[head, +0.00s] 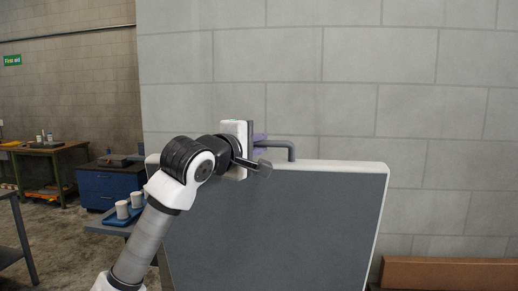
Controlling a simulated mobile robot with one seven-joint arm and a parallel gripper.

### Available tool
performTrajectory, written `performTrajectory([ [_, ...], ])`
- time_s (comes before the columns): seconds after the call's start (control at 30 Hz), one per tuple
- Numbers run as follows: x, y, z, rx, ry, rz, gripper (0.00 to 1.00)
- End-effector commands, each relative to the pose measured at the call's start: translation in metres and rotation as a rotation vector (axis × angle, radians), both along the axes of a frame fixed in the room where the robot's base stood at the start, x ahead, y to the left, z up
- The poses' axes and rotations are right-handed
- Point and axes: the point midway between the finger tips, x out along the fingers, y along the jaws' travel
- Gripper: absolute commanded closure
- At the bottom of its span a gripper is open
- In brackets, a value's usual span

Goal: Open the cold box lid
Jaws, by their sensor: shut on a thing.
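The cold box lid (290,225) appears as a large dark grey panel with a white rim, standing steeply upright in the head view. Its grey bar handle (278,143) sticks up at the top edge. My gripper (259,149) is at the left part of this handle and is shut on it. My own wrist and fingers partly hide the handle's left end and the lid's upper left. The cold box body is not clearly visible.
A pale block wall (430,110) rises behind the lid. A blue tray (128,214) with white cups stands to the left, near a blue cabinet (105,188) and a wooden workbench (50,147). A brown box (450,274) lies at lower right.

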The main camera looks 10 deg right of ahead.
Motion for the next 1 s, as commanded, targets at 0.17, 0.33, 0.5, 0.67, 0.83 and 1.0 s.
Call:
performTrajectory([
  [0.17, -0.027, 0.013, -0.012, -0.021, -0.054, 0.002, 1.0],
  [0.33, -0.052, 0.023, -0.018, -0.041, -0.1, 0.003, 1.0],
  [0.5, -0.077, 0.034, -0.025, -0.06, -0.146, 0.004, 1.0],
  [0.67, -0.1, 0.044, -0.032, -0.08, -0.191, 0.004, 1.0],
  [0.83, -0.118, 0.051, -0.036, -0.094, -0.226, 0.004, 1.0],
  [1.0, -0.125, 0.053, -0.036, -0.1, -0.238, 0.001, 1.0],
])
